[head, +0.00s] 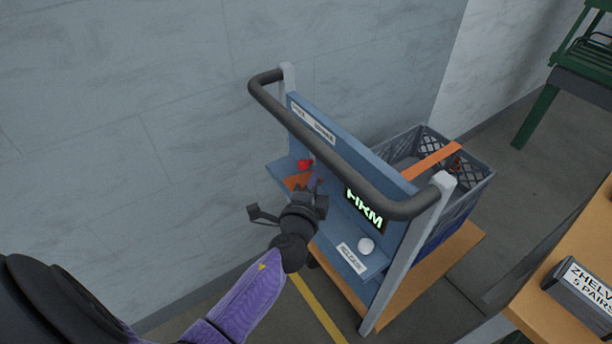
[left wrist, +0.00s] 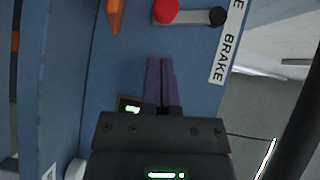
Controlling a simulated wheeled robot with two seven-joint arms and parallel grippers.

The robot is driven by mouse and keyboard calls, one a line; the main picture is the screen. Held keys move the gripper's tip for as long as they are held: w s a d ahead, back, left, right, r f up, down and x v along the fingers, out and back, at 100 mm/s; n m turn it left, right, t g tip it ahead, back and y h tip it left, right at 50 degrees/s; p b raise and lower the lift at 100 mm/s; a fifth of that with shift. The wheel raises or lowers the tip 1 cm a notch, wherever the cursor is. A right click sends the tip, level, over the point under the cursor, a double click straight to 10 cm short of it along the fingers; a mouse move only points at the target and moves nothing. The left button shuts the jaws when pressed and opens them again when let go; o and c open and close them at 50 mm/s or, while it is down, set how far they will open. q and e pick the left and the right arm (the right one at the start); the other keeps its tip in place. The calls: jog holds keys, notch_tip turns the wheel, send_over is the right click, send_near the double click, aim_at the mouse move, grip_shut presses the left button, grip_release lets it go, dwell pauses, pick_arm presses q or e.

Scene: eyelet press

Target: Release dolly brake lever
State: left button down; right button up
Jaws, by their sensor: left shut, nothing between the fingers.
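The dolly (head: 340,140) has a blue panel under a black push handle. On the panel is the brake lever, with a red knob (head: 305,164). In the left wrist view the red knob (left wrist: 166,10) is at the top edge, on a short pale arm that runs right to a black pivot (left wrist: 217,17). A white BRAKE label (left wrist: 228,48) is right of it. My left gripper (head: 315,182) is shut and empty in front of the panel. Its fingertips (left wrist: 160,62) point toward the lever and are apart from the knob. My right gripper is out of view.
An orange part (left wrist: 116,14) is left of the red knob. The panel also bears a lit display (head: 365,208) and a white knob (head: 366,246). A grey crate (head: 470,205) rides behind the panel. A wooden table (head: 560,250) stands at right; a wall is behind.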

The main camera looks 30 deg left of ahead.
aim_at(299, 182)
pick_arm(q)
jog(key=shift+w+a+f, duration=0.1)
jog(key=shift+w+a, duration=0.15)
jog(key=shift+a, duration=0.3)
jog(key=shift+w+a+f, duration=0.1)
jog(key=shift+w+a, duration=0.1)
jog(key=shift+a, duration=0.3)
jog(key=shift+w+a, duration=0.1)
jog(key=shift+a, duration=0.15)
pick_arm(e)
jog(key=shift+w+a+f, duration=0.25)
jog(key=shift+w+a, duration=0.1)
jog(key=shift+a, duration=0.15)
pick_arm(q)
jog(key=a+f+b, duration=0.1)
jog(key=b, duration=0.1)
jog(key=f+m+b, duration=0.1)
jog(key=b, duration=0.2)
jog(key=shift+w+a+t, duration=0.4)
jog(key=shift+w+a+r, duration=0.1)
jog(key=shift+a, duration=0.1)
jog(key=shift+r, duration=0.1)
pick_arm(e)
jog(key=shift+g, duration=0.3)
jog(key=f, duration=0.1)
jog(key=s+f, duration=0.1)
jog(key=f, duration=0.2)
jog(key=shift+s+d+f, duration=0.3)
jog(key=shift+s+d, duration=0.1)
